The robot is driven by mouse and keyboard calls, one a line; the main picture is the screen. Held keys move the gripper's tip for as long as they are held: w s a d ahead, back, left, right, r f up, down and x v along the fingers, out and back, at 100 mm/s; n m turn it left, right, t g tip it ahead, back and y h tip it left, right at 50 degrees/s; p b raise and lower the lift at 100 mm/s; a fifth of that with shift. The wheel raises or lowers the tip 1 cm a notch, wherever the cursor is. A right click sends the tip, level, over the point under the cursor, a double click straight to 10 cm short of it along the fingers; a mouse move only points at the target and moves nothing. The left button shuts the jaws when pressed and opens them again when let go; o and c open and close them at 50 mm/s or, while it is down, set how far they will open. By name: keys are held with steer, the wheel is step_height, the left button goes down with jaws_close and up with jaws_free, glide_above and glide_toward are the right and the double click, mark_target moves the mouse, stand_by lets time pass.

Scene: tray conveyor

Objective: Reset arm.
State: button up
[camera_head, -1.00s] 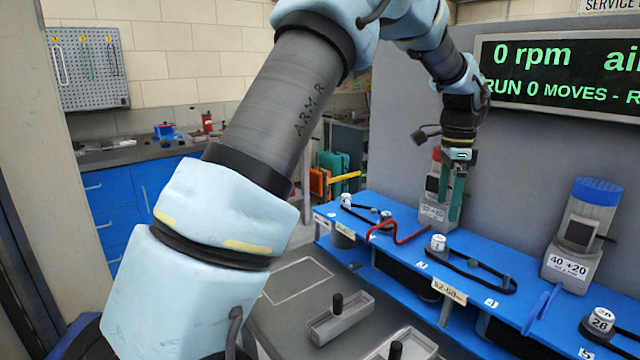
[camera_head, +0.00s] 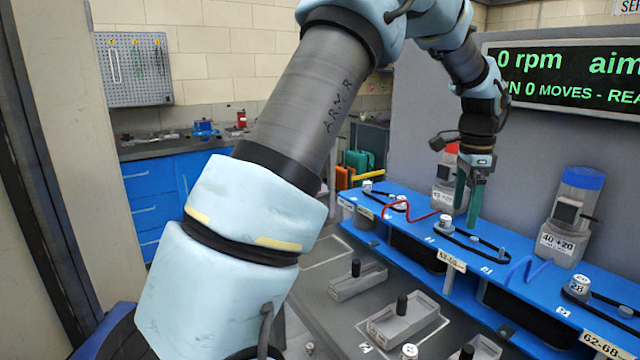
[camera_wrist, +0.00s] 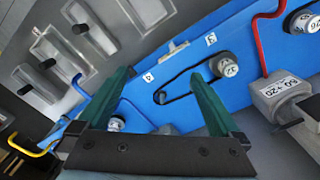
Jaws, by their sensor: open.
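My arm reaches across the head view from lower left to upper right. My gripper (camera_head: 468,197) hangs at its end, green fingers pointing down, above the blue bench (camera_head: 520,268) and in front of the grey wall. In the wrist view my gripper (camera_wrist: 165,100) has its two green fingers spread apart, with nothing between them. Beyond the fingers lie the blue surface and a black belt (camera_wrist: 190,82) on pulleys.
A red-capped unit (camera_head: 447,185) stands close behind my gripper, and a blue-capped unit (camera_head: 577,215) stands to the right. A red bent handle (camera_head: 400,213) rises from the bench. Grey trays with black knobs (camera_head: 358,282) sit on the lower surface. A display (camera_head: 565,80) hangs on the wall.

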steer(key=s+a+f+n+t, duration=0.1)
steer(key=a+f+n, duration=0.2)
steer(key=a+n, duration=1.4)
steer(key=s+a+f, duration=0.1)
steer(key=s+a, duration=0.2)
steer(key=a, duration=0.3)
steer(key=s+a+f, duration=0.1)
steer(key=s+a, duration=0.2)
steer(key=a, duration=0.4)
steer(key=s+a+f+n, duration=0.1)
steer(key=s+a, duration=0.2)
steer(key=a, duration=0.4)
steer(key=shift+s+a+f+t, duration=0.25)
steer(key=shift+s+t, duration=0.05)
steer(key=shift+s, duration=0.05)
